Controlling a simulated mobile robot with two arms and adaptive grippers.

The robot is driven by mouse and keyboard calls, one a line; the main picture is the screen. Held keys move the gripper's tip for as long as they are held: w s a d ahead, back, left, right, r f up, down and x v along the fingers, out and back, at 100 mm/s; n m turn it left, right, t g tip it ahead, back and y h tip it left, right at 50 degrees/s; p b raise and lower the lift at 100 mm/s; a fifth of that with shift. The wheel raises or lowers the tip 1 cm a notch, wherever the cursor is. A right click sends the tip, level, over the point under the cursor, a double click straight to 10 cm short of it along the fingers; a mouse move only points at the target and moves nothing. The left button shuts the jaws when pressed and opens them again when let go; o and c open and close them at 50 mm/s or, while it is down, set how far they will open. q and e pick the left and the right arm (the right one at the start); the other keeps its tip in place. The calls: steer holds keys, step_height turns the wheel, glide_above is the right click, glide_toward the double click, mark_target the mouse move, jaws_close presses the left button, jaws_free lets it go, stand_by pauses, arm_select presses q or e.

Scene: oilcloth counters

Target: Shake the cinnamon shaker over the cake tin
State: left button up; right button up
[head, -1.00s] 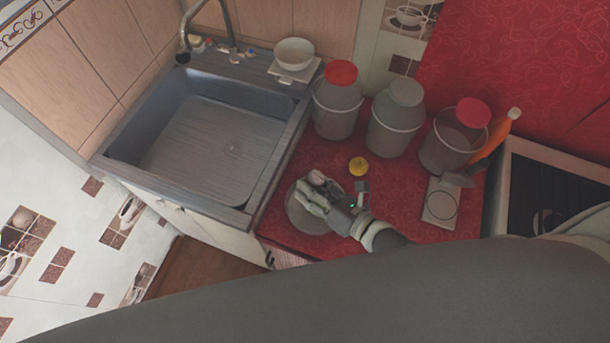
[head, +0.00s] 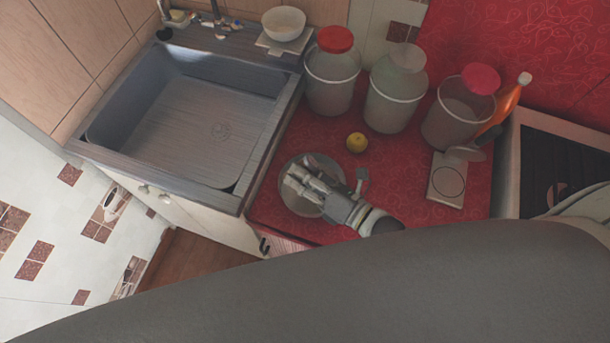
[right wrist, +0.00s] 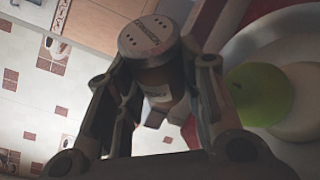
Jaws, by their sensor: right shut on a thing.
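My right gripper (head: 299,181) is over the round grey cake tin (head: 297,206) on the red counter. In the right wrist view this gripper (right wrist: 158,85) is shut on the cinnamon shaker (right wrist: 155,78), a brown jar with a grey perforated lid and a pale label. In the head view the gripper hides the shaker. A wide round pale rim (right wrist: 242,45) shows at the right of the wrist view, with a green round shape and a cream one inside; I cannot tell for sure that it is the tin. My left gripper is not in view.
A yellow fruit (head: 357,142) lies just behind the gripper. The sink (head: 190,130) is on the left.

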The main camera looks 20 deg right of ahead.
mark_target(308, 168)
steer(key=shift+a+f+m+t+b, duration=0.15)
steer(key=shift+f+m+b, duration=0.3)
steer(key=shift+b, duration=0.5)
steer(key=shift+a+f+m+t+b, duration=0.15)
steer(key=shift+f+m+b, duration=0.3)
steer(key=shift+b, duration=0.45)
steer(key=m+b, duration=0.1)
steer(key=r+m+t+b, duration=0.1)
steer(key=m+b, duration=0.1)
steer(key=m+t+y+b, duration=0.1)
steer(key=b, duration=0.1)
steer(key=shift+s+a+r, duration=0.1)
steer(key=shift+a+r, duration=0.1)
steer(key=shift+a, duration=0.05)
steer(key=shift+r+m+t+b, duration=0.15)
steer(key=shift+r+m+t, duration=0.25)
steer(key=shift+m, duration=0.65)
steer(key=shift+r+m+t+b, duration=0.15)
steer(key=shift+r+m+t, duration=0.25)
steer(key=shift+m, duration=0.65)
